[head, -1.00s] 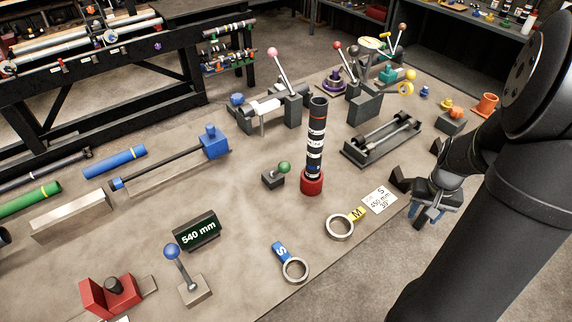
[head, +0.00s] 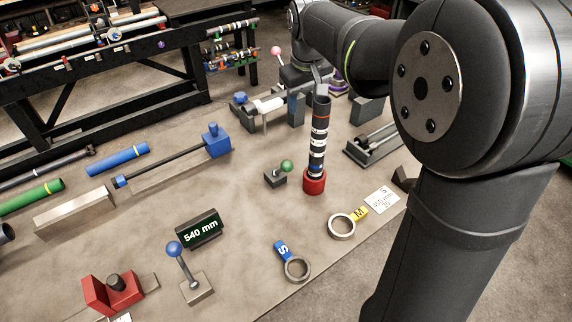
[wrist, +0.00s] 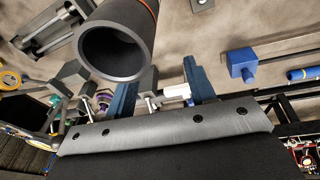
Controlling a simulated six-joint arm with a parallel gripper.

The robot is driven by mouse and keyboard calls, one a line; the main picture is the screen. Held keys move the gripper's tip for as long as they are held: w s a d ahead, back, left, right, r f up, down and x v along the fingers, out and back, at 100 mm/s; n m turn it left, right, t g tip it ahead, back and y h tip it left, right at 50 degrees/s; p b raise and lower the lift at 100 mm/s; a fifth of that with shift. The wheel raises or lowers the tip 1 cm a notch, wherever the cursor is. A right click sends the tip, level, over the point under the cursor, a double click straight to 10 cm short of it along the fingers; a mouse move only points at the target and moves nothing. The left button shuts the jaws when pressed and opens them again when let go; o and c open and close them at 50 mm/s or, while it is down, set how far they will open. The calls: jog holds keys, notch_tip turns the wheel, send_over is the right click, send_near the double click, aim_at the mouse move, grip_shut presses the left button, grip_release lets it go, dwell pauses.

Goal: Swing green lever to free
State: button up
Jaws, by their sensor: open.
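The green lever (head: 287,166) is a short lever with a green ball knob, leaning right on a small dark block left of the upright tube. I cannot make out its knob in the wrist view. My gripper shows in the wrist view (wrist: 161,90) as two blue fingers spread apart with nothing held between them. In the head view my wrist hangs behind the top of the tube, well above and beyond the green lever, and its fingers are mostly hidden there.
A banded black tube (head: 318,140) stands upright in a red base; its open end (wrist: 112,50) looms close beside my left finger. A blue-knobbed lever (head: 174,250), ring gauges S (head: 297,268) and M (head: 341,227), and a 540 mm sign (head: 199,230) stand nearer the front.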

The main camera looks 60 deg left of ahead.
aim_at(285, 161)
jog(key=s+d+r+n+h, duration=0.15)
jog(key=s+d+n, duration=0.25)
jog(key=s, duration=0.6)
jog(key=f, duration=0.5)
jog(key=w+f, duration=0.1)
jog(key=f, duration=0.5)
jog(key=w+a+f, duration=0.1)
jog(key=f, duration=0.5)
jog(key=shift+w, duration=0.2)
grip_shut()
